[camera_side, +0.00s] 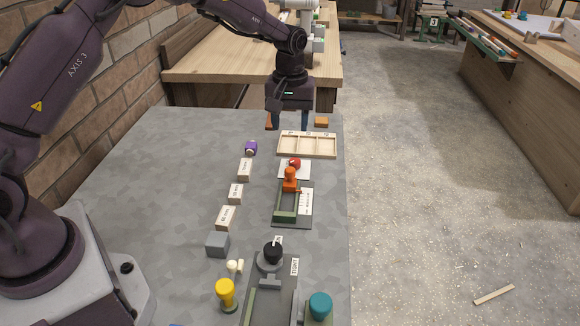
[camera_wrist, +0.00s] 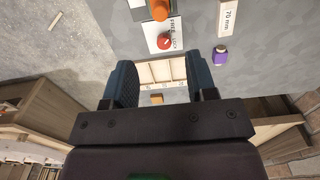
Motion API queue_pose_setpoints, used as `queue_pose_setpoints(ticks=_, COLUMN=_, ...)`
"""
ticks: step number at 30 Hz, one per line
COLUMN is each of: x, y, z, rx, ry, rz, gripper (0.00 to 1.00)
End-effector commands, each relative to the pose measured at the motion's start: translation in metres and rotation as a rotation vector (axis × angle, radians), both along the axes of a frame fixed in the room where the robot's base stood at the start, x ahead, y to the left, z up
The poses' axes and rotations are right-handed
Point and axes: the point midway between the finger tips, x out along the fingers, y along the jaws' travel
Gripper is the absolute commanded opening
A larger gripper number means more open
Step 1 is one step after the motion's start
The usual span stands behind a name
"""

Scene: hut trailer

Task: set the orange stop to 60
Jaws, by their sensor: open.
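The orange stop (camera_side: 290,180) stands on a dark slide base (camera_side: 292,222) with a green block at its near end and a white scale strip beside it. The scale is too small to read. A red knob (camera_side: 295,163) sits on a white plate just behind the stop. In the wrist view the stop (camera_wrist: 160,10) is at the top edge, partly cut off, and the plate under the red knob (camera_wrist: 165,42) reads FREE and LOCK. My gripper (camera_side: 288,124) is open and empty, above the far end of the table, beyond the stop and knob. Its fingers (camera_wrist: 162,88) are spread wide.
A wooden compartment tray (camera_side: 307,155) lies behind the knob, with an orange block (camera_side: 321,122) beyond it. Labelled blocks, one reading 70 mm (camera_wrist: 226,17), and a purple piece (camera_side: 251,148) lie left of the slide. A grey block (camera_side: 217,245) and black, yellow and teal knobs stand nearer.

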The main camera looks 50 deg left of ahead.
Motion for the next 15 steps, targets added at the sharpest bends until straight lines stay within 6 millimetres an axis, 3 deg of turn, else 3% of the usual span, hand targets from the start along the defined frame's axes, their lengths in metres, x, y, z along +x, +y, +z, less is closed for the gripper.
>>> queue_pose_setpoints(ticks=5, x=-0.001, y=0.0, z=-0.023, rx=0.0, ry=0.004, rz=0.003, gripper=0.52)
queue_pose_setpoints(ticks=15, x=-0.001, y=0.0, z=-0.093, rx=-0.001, ry=0.004, rz=0.0, gripper=0.52)
